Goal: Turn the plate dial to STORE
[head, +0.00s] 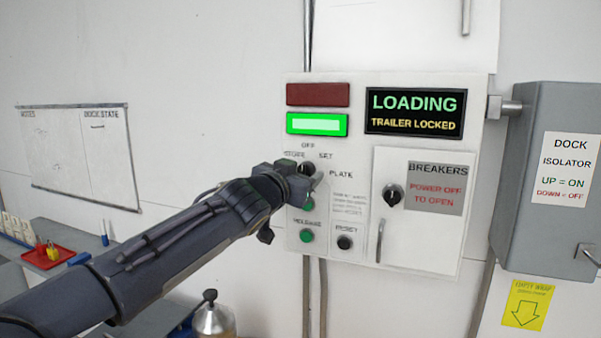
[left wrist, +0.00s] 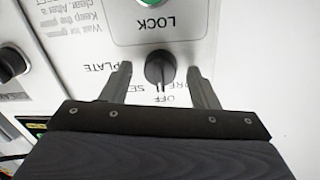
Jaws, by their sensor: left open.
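The plate dial (left wrist: 160,69) is a black round knob on the white control panel (head: 362,86). Its labels OFF, SET and a partly covered STORE show upside down in the left wrist view. The dial's pale mark appears to point toward OFF. My left gripper (head: 308,178) is at the dial in the head view and covers part of it. In the left wrist view my left gripper (left wrist: 159,70) is open, with one finger on each side of the dial and a gap on both sides. The right finger partly covers the STORE label. My right gripper is not in view.
The panel's display (head: 415,112) reads LOADING, TRAILER LOCKED, and the green lamp (head: 317,124) is lit. Green buttons and a black reset button (head: 344,242) sit below the dial. The breaker door (head: 420,240) and grey dock isolator box (head: 540,190) stand to the right.

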